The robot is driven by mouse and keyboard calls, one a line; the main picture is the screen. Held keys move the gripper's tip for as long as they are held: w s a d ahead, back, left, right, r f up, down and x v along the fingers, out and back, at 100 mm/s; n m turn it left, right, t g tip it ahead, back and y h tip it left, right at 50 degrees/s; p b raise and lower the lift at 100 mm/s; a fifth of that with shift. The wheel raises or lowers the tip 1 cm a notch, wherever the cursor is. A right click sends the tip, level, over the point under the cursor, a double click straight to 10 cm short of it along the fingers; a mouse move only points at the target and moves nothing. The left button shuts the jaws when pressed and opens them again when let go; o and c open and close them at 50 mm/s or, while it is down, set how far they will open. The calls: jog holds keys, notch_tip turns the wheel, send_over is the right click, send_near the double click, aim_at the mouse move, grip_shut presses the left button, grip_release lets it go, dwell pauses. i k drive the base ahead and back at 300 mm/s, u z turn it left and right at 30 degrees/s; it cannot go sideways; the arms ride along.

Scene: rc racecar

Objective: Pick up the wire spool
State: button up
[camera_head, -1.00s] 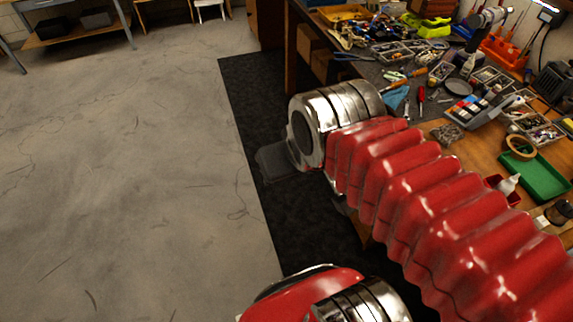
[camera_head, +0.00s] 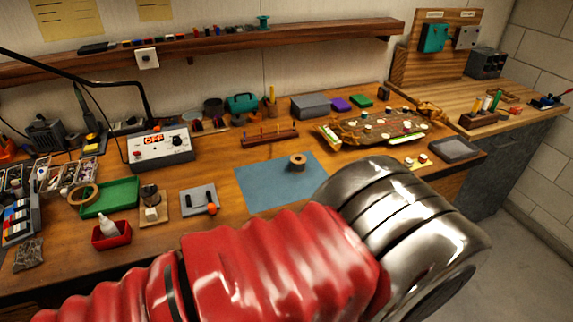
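A small tan and dark ring-shaped roll (camera_head: 298,161), possibly the wire spool, sits on the blue mat (camera_head: 262,189) at the middle of the wooden bench. A small teal spool-shaped item (camera_head: 263,22) stands on the wall shelf; I cannot tell which of the two is the wire spool. My red bellows arm and its metal joint cross the lower picture in front of the bench. My gripper is not visible, so its state and any contact are hidden.
The bench (camera_head: 228,219) carries a green tray (camera_head: 110,197), a red bin (camera_head: 111,235), a grey control box reading OFF (camera_head: 160,146) and a car-like chassis (camera_head: 382,127) at right. A wall shelf (camera_head: 330,34) runs above. Floor shows at lower right.

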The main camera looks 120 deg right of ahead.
aim_at(298, 161)
jog(key=z, duration=4.15)
